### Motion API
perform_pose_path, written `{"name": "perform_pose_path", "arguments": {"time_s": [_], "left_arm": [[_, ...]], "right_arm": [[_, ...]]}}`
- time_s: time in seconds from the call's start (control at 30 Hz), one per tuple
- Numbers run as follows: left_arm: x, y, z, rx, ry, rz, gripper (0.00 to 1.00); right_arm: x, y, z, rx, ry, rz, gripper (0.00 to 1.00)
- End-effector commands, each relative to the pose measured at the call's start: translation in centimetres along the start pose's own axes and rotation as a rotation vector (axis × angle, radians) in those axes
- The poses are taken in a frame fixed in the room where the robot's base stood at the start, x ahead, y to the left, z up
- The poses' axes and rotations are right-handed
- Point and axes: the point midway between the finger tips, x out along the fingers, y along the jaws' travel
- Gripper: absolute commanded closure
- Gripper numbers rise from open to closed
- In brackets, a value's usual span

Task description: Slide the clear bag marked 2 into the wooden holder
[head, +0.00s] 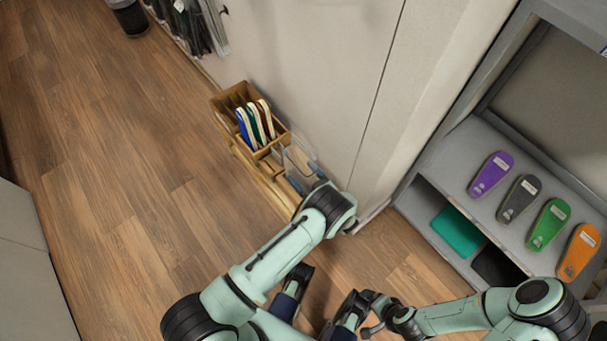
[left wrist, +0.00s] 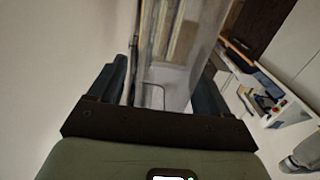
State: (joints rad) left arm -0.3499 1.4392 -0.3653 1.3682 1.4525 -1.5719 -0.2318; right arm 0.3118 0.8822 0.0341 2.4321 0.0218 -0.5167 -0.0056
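The wooden holder (head: 216,103) stands on the floor against the pale wall in the head view. Blue, green and cream-edged insoles stand upright in its slots. The clear bag (head: 300,158) is beside and above the holder's near right part; its mark cannot be read. My left gripper (head: 312,184) is at the bag's near end, partly hidden by its own wrist. In the left wrist view, the left fingers (left wrist: 160,88) are partway apart with the clear bag (left wrist: 198,60) between them. My right arm (head: 450,316) is low at the right, its fingertips unclear.
A grey shelf (head: 455,165) at the right carries purple, dark, green and orange insoles, with a teal item (head: 458,232) below. The wall runs close behind the holder. A dark bin (head: 128,17) stands far back. The wooden floor left of the holder is clear.

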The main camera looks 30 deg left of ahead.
Motion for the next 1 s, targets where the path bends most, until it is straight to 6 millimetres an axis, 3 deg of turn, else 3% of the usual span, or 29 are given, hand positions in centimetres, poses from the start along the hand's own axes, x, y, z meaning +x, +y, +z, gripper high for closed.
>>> {"name": "perform_pose_path", "arguments": {"time_s": [0.2,0.33,0.8,1.0], "left_arm": [[-0.1,0.0,0.0,0.0,-0.001,0.0,0.22],[-1.3,0.0,0.1,0.001,-0.003,0.002,0.22],[-11.1,0.0,0.1,0.001,-0.001,0.003,0.22],[-13.1,0.0,0.0,-0.001,-0.001,0.001,0.22]], "right_arm": [[0.0,0.0,0.0,0.0,-0.001,0.0,0.06],[-0.1,0.0,0.1,0.0,-0.002,0.0,0.06],[-0.2,-0.1,0.3,-0.001,-0.009,0.0,0.06],[-0.1,0.0,0.2,-0.001,-0.006,0.0,0.06]]}}
